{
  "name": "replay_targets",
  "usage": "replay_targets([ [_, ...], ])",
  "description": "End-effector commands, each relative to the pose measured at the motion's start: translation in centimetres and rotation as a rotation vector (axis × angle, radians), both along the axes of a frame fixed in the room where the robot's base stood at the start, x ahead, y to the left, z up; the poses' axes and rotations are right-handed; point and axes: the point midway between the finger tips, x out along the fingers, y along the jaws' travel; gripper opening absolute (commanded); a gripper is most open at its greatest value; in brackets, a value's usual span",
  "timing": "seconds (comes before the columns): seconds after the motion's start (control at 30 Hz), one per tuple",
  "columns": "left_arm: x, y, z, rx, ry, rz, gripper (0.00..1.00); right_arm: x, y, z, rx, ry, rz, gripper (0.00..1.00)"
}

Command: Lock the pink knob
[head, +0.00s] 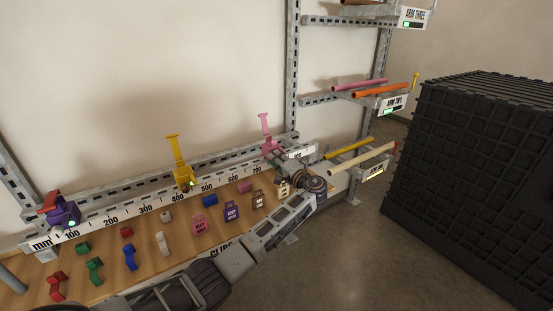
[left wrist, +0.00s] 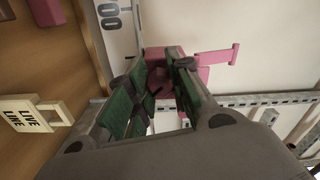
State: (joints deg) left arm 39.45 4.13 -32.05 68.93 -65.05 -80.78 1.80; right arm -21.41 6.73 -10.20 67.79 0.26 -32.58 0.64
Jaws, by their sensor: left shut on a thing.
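The pink clamp (head: 270,147) stands on the ruler rail near the 700 mark, with its pink lever (head: 265,122) pointing up. My left gripper (head: 283,158) reaches it from the front right. In the left wrist view, the green-padded fingers of the gripper (left wrist: 157,85) are at the front of the pink clamp body (left wrist: 168,54), with the pink lever (left wrist: 217,56) extending to the right. The gripper is shut on the pink knob, which is mostly hidden between the fingers. My right gripper is in neither view.
A yellow clamp (head: 181,172) and a purple clamp with a red lever (head: 63,211) sit farther left along the rail. Several small coloured clips and tags lie on the wooden board (head: 140,262). A pipe rack and a large black crate (head: 475,170) stand on the right.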

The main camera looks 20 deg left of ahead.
Motion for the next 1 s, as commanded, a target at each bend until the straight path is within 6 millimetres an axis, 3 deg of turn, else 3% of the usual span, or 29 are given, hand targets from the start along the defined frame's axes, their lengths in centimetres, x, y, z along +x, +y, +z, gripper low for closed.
replay_targets([
  [0.47,-0.03,-0.07,-0.17,0.014,0.021,-0.001,0.0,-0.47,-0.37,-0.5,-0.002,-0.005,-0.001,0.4],
  [0.5,-0.03,-0.07,-0.17,0.013,0.02,-0.001,0.25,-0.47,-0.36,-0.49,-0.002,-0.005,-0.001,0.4],
  [0.63,-0.02,-0.06,-0.13,0.013,0.02,0.0,0.41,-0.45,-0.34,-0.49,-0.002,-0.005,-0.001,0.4],
  [1.0,-0.05,-0.08,-0.04,0.013,0.019,0.0,0.43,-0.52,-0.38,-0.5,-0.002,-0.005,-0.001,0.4],
])
